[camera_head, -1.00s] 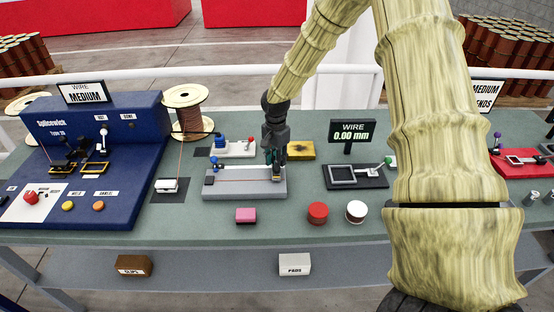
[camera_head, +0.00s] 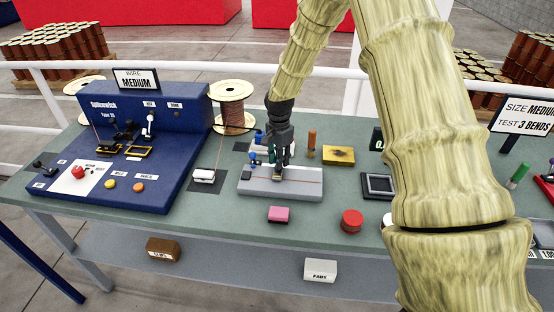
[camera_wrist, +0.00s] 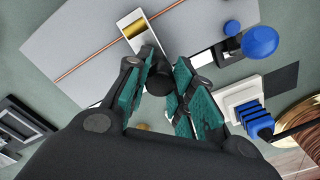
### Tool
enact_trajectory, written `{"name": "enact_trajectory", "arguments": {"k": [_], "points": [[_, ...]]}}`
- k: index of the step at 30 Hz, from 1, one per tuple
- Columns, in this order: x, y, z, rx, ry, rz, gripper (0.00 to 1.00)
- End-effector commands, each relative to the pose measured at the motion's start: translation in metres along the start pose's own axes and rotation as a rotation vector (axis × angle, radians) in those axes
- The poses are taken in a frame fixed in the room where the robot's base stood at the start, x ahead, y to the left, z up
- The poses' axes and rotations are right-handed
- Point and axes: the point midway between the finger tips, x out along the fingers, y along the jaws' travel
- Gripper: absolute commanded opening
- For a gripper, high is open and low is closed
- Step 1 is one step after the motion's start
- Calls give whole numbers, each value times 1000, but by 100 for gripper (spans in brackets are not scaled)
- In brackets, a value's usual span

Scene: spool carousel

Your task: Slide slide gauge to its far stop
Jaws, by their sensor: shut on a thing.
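The slide gauge is a grey block (camera_head: 300,190) on the bench with a thin copper-coloured line along it. Its slider (camera_wrist: 135,32), a pale bracket with a brass-coloured window, sits over the line. A dark round knob (camera_wrist: 158,82) stands on the slider. My gripper (camera_head: 278,168) is over the left-middle part of the block. In the wrist view my gripper (camera_wrist: 156,78) has its teal fingers shut around the knob. The fingers hide part of the knob and the block's near edge. Blue knobs (camera_wrist: 259,42) stand at the block's left end, close to the slider.
The blue splicer (camera_head: 140,170) and a copper spool (camera_head: 232,110) stand to the left. A yellow pad (camera_head: 338,156) lies behind right. A pink block (camera_head: 279,214) and a red round piece (camera_head: 351,221) lie in front. My arm hides much of the bench's right side.

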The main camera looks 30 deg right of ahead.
Motion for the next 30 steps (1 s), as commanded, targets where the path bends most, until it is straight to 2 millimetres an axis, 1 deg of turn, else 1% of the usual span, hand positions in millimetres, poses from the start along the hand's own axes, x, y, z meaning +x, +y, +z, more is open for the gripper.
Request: {"name": "enact_trajectory", "arguments": {"k": [4, 5, 6, 8, 9, 17, 20, 23, 26, 30], "points": [[-2, -2, -1, 0, 2, -5, 0], [-2, -2, 0, 0, 2, -5, 26], [-2, -2, 0, 0, 2, -5, 33], [-2, -2, 0, 0, 2, -4, 44], [-2, -2, 0, 0, 1, -4, 47], [-1, -1, 0, -1, 1, -2, 47], [-4, -1, 0, -1, 1, -2, 47], [-13, -2, 0, -2, 2, -4, 47], [-27, -2, 0, -1, 2, -4, 47], [-53, -2, 0, -1, 2, -5, 47]]}}
